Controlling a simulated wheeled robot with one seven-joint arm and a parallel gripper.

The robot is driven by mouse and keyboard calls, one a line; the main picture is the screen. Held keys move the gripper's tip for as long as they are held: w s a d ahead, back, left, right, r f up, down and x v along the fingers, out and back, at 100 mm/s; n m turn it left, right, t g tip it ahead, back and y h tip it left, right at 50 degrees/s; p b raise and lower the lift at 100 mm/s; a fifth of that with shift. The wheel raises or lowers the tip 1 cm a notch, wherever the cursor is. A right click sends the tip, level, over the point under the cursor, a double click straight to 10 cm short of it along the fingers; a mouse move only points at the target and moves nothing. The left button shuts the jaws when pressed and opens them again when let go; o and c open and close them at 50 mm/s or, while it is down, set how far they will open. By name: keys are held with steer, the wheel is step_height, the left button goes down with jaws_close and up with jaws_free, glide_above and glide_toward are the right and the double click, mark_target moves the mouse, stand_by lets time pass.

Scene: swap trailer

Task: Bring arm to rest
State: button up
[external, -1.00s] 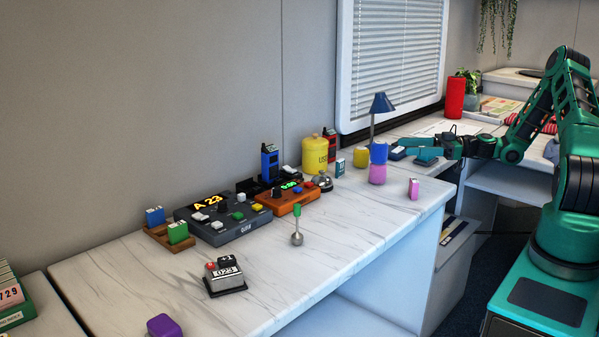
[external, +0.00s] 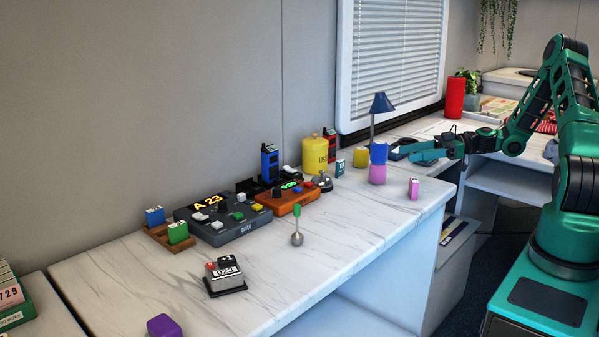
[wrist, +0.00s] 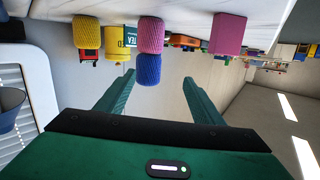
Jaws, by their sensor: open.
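My gripper (external: 425,152) is green and reaches in from the right over the far part of the marble counter (external: 330,262). Its two fingers (wrist: 163,98) are spread apart with nothing between them in the wrist view. The wrist view is turned upside down. A blue piece (external: 378,153) sits on a pink piece (external: 377,174) on the counter, left of my fingertips and apart from them. My arm is bent, with its elbow raised at the right.
A blue lamp (external: 381,103), a yellow cylinder (external: 361,157) and a pink block (external: 413,188) stand near my gripper. A red cylinder (external: 455,97) stands farther back. Farther left are an orange box (external: 291,201), a grey console (external: 222,223) and a yellow canister (external: 315,155).

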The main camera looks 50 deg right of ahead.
steer(key=s+a+g+h, duration=0.1)
steer(key=s+a+f+g+h, duration=0.1)
steer(key=a+g, duration=0.1)
steer(key=s+a+f+m+g, duration=0.1)
steer(key=g, duration=0.1)
steer(key=shift+s+a+h, duration=0.15)
steer(key=shift+s+h, duration=0.15)
steer(key=shift+h, duration=0.1)
steer(key=s+g+h, duration=0.1)
steer(key=s+a+m+g+h, duration=0.1)
steer(key=s, duration=0.1)
steer(key=s+r+m, duration=0.1)
steer(key=s, duration=0.1)
steer(key=shift+s+a+g+h, duration=0.15)
steer(key=shift+a+g+h, duration=0.05)
steer(key=shift+g+h, duration=0.2)
steer(key=s+r+m+g+h, duration=0.1)
steer(key=s+r+m, duration=0.3)
steer(key=s, duration=0.5)
steer(key=s+a+r+m+g+h, duration=0.1)
steer(key=s+r+m+h, duration=0.2)
steer(key=s, duration=0.5)
steer(key=s+r+m+g+h, duration=0.1)
steer(key=s+r+m, duration=0.3)
steer(key=s, duration=0.5)
steer(key=shift+s+a+r+m+h, duration=0.15)
steer(key=shift+s+r+m+h, duration=0.2)
steer(key=shift+m+h, duration=0.35)
